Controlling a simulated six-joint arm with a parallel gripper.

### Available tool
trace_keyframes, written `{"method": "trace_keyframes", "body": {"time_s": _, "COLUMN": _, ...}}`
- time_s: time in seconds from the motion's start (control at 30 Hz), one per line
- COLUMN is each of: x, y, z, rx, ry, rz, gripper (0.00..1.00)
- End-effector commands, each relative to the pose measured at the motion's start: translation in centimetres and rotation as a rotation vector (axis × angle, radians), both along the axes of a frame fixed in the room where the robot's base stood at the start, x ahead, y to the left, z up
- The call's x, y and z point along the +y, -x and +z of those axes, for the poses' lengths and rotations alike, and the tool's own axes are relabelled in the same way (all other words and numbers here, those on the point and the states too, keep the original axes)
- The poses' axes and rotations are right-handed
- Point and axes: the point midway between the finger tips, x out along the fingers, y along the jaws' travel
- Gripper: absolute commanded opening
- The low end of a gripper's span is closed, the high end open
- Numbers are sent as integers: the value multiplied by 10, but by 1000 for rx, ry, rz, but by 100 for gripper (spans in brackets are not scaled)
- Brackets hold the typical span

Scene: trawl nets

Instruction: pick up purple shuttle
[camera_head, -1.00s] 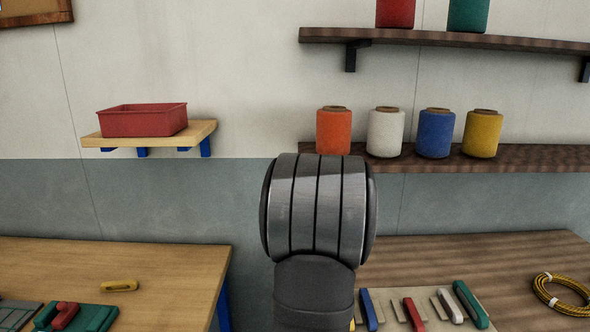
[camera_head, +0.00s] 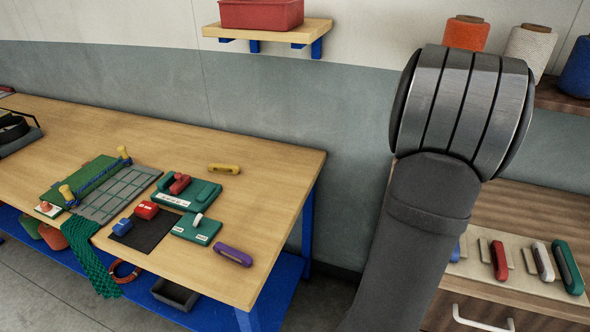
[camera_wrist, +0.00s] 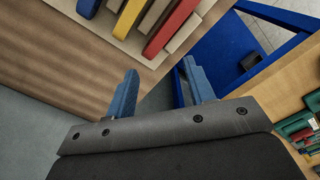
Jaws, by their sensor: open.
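The purple shuttle (camera_head: 234,255) lies on the wooden table at left in the head view, near the table's front right corner. Nothing touches it. My gripper (camera_wrist: 160,90) shows in the wrist view with two blue fingers spread apart and nothing between them. In the head view my arm stands at right and the gripper's fingers are hidden. In the wrist view the purple shuttle cannot be made out.
A wooden counter (camera_head: 520,205) at right holds a board with several coloured shuttles. A shelf with a red bin (camera_head: 261,14) hangs above. A gap separates table and counter.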

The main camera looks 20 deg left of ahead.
Motion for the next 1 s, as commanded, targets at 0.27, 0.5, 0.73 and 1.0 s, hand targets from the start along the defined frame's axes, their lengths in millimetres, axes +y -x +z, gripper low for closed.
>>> {"method": "trace_keyframes", "body": {"time_s": 0.27, "x": 0, "y": 0, "z": 0, "rx": 0, "ry": 0, "rz": 1, "gripper": 44}}
{"method": "trace_keyframes", "body": {"time_s": 0.5, "x": 58, "y": 2, "z": 3, "rx": 0, "ry": 0, "rz": 62, "gripper": 44}}
{"method": "trace_keyframes", "body": {"time_s": 0.73, "x": 173, "y": 28, "z": 10, "rx": -2, "ry": 1, "rz": 186, "gripper": 44}}
{"method": "trace_keyframes", "body": {"time_s": 1.0, "x": 293, "y": 90, "z": 17, "rx": -2, "ry": 1, "rz": 328, "gripper": 44}}
